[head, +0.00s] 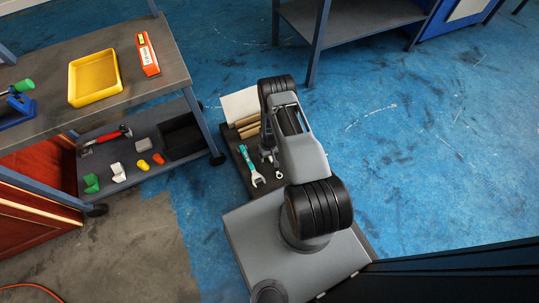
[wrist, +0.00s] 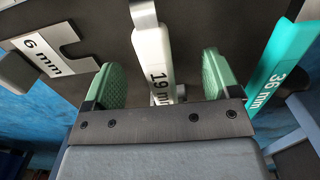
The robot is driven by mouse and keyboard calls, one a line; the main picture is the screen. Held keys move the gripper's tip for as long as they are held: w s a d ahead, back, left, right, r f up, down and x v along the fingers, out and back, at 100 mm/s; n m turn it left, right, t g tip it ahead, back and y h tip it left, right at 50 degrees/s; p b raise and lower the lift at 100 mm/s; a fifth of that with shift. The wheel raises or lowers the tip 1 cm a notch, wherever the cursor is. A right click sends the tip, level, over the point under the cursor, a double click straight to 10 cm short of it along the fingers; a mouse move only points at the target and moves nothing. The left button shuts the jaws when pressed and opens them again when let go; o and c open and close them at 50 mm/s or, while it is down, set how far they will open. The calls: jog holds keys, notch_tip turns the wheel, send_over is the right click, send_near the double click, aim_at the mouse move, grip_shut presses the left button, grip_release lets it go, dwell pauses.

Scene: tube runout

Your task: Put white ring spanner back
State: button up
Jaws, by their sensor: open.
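A white spanner marked 19 mm (wrist: 153,60) lies between the two green-padded fingers of my gripper (wrist: 160,75) in the wrist view. The fingers stand apart on either side of it, with a gap to each. Its ends are not clearly seen, so I cannot tell whether it has a ring. In the head view my own arm hides the gripper. A small pale tool with a ring-like end (head: 278,174) shows beside the arm on the dark tray (head: 233,147).
A teal 36 mm spanner (wrist: 283,65) lies right of my gripper, also in the head view (head: 250,166). A workbench (head: 150,75) with a yellow tray (head: 94,78) stands left. Blue floor right is clear.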

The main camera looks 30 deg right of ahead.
jog(key=shift+r+p, duration=1.85)
jog(key=shift+r, duration=0.9)
jog(key=shift+w, duration=0.1)
jog(key=a+r+t+p, duration=0.3)
jog(key=r+p, duration=1.5)
jog(key=r, duration=3.6)
jog(key=s+a+r+p, duration=0.2)
jog(key=s+r+p, duration=0.2)
jog(key=r, duration=0.5)
jog(key=s+a+r+p, duration=0.2)
jog(key=s+r+p, duration=0.2)
jog(key=r, duration=0.6)
jog(key=s+a+r+t+p, duration=0.1)
jog(key=s+a+r+p, duration=0.1)
jog(key=s+r+p, duration=0.2)
jog(key=s+v, duration=0.1)
jog(key=v, duration=0.5)
jog(key=shift+p, duration=0.35)
jog(key=shift+a+f, duration=0.1)
